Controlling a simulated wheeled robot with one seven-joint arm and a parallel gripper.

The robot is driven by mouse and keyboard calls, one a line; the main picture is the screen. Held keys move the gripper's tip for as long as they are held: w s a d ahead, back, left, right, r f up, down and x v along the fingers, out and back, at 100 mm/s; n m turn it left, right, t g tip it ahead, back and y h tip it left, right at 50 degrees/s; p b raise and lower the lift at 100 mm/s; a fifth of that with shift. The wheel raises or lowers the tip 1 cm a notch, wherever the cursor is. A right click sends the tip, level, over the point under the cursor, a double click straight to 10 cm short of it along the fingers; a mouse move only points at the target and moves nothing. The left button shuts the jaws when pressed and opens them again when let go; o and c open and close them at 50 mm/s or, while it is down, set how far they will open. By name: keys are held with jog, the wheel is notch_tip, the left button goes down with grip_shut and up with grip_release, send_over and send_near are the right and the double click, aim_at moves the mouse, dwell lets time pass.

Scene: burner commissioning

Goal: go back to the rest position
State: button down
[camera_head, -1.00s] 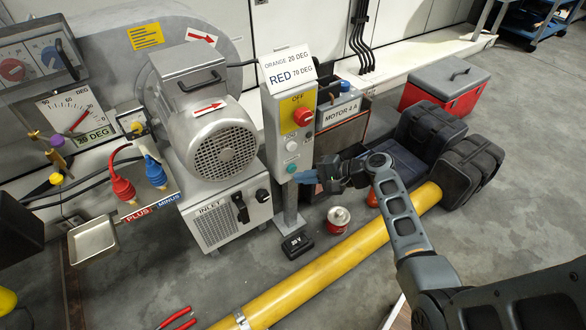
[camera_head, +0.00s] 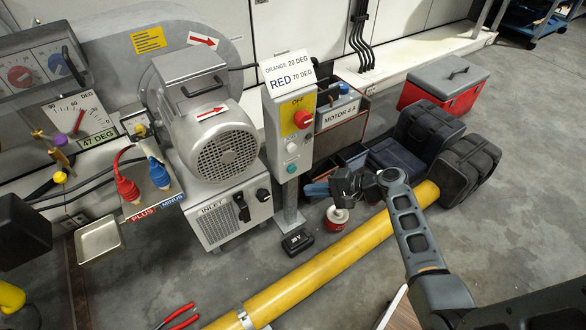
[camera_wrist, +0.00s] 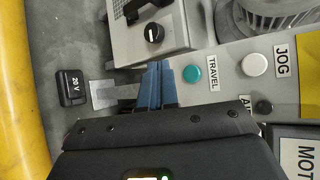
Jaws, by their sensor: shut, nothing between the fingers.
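My gripper (camera_head: 314,188) is shut and empty, its blue fingers pressed together. In the head view it hangs low, to the right of the control box's post and above a red and white can (camera_head: 337,219). In the wrist view the blue fingers (camera_wrist: 155,84) show together in front of the grey post foot. The control box (camera_head: 287,125) carries a red knob (camera_head: 302,119), a white button and a green button (camera_head: 292,168). The wrist view shows the TRAVEL (camera_wrist: 191,74) and JOG (camera_wrist: 254,65) buttons close by. The dial gauge (camera_head: 80,120) reads 47 DEG.
A yellow pipe (camera_head: 340,258) crosses the floor below my arm. A black 20 V battery (camera_head: 298,241) stands by the post. Black cases (camera_head: 466,168) and a red toolbox (camera_head: 444,86) are at right.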

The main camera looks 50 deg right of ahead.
dwell(0.7)
jog(key=s+a+f+n+g+h, duration=0.1)
jog(key=s+a+f+n+h, duration=0.1)
jog(key=s+a, duration=0.45)
jog(key=s+a+f+n+g+h, duration=0.2)
jog(key=s+a+n+h, duration=0.1)
jog(key=s+a, duration=0.4)
jog(key=s+a+r+n+t+h, duration=0.1)
jog(key=s+a+r+n+h, duration=0.1)
jog(key=s+r+n, duration=0.35)
jog(key=s+a+r+n+t+y, duration=0.1)
jog(key=s+a+r+n+t, duration=0.15)
jog(key=r, duration=0.55)
jog(key=s+a+r+n+t, duration=0.15)
jog(key=s+r, duration=0.25)
jog(key=r, duration=0.4)
jog(key=s+a+r+n+t+y, duration=0.1)
jog(key=s+a+r+n, duration=0.15)
jog(key=r, duration=0.55)
notch_tip(320, 180, up, 24)
jog(key=d+p, duration=0.1)
jog(key=p, duration=2.4)
jog(key=shift+r+p, duration=0.2)
jog(key=shift+p, duration=0.1)
jog(key=shift+s, duration=0.1)
